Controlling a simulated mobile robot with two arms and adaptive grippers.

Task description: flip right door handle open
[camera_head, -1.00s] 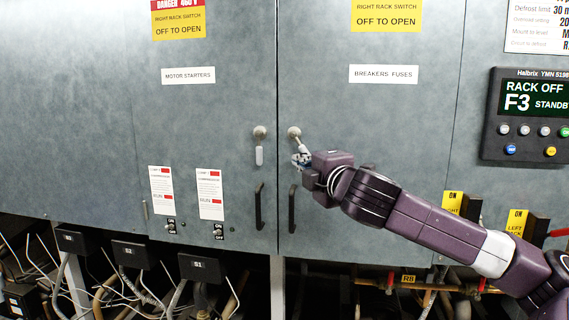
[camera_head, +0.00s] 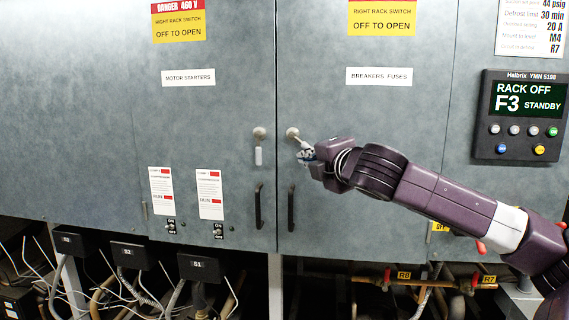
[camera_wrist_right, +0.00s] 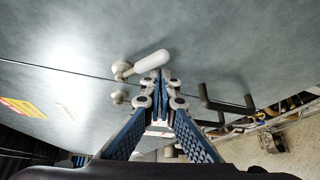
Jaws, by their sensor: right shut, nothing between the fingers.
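The right door handle (camera_head: 294,135) is a round pivot with a short pale lever on the grey right door (camera_head: 350,180). Its lever tilts down to the right. My right gripper (camera_head: 302,154) is shut and empty, just below the lever's end. In the right wrist view the white lever (camera_wrist_right: 152,63) lies right beside my closed fingertips (camera_wrist_right: 161,74); I cannot tell whether they touch. The left door handle (camera_head: 259,146) hangs straight down. In the wrist view its pivot (camera_wrist_right: 119,97) shows, with its lever hidden by my finger. My left gripper is not in view.
Black pull bars stand on the left door (camera_head: 259,207) and right door (camera_head: 291,207), below the handles. A control panel (camera_head: 519,115) sits at the right. Pipes and cables run under the cabinet.

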